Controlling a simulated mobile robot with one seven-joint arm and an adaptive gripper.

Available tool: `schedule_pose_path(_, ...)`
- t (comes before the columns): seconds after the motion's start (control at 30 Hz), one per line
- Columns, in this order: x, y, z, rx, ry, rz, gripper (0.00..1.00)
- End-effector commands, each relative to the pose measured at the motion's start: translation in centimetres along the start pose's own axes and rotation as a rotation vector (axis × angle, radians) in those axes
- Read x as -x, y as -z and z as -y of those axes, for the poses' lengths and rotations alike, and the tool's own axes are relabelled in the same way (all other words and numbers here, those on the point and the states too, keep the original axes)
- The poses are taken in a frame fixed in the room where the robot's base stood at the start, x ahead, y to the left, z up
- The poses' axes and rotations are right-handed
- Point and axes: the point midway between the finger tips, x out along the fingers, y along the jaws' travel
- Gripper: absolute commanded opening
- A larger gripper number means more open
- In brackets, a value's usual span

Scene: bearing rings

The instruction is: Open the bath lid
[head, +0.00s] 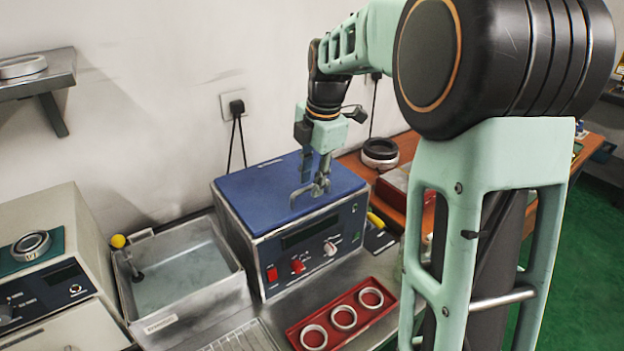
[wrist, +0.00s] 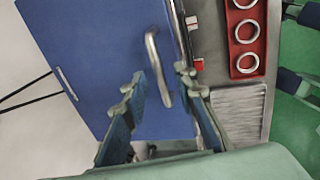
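The bath (head: 312,250) is a steel box with a control panel on its front and a flat blue lid (head: 262,188) lying shut on top. The lid fills much of the wrist view (wrist: 95,50). A curved metal handle (wrist: 151,52) stands on it near its front edge. My gripper (head: 322,182) is over the lid at the handle. In the wrist view my gripper's two fingers (wrist: 156,83) are apart, with the handle between them and a gap on each side. I cannot tell whether the fingertips are low enough to surround the handle.
A red tray (head: 291,335) with three pale rings lies in front of the bath. An open steel basin (head: 160,322) stands to its left, with a yellow knob (head: 118,241) at its rim. A wall socket (head: 236,105) with cables is behind. A dark ring stack (head: 380,150) sits at right.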

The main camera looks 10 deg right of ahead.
Motion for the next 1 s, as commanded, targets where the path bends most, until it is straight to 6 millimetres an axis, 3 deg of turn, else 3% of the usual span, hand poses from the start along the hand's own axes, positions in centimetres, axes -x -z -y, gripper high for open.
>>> schedule_pose_path(0.23,-0.10,-0.01,-0.01,0.000,0.000,0.000,0.26)
schedule_pose_path(0.5,-0.08,-0.01,-0.01,0.000,0.000,0.000,0.00)
schedule_pose_path(1.0,0.32,-0.06,-0.27,0.000,-0.001,0.000,0.00)
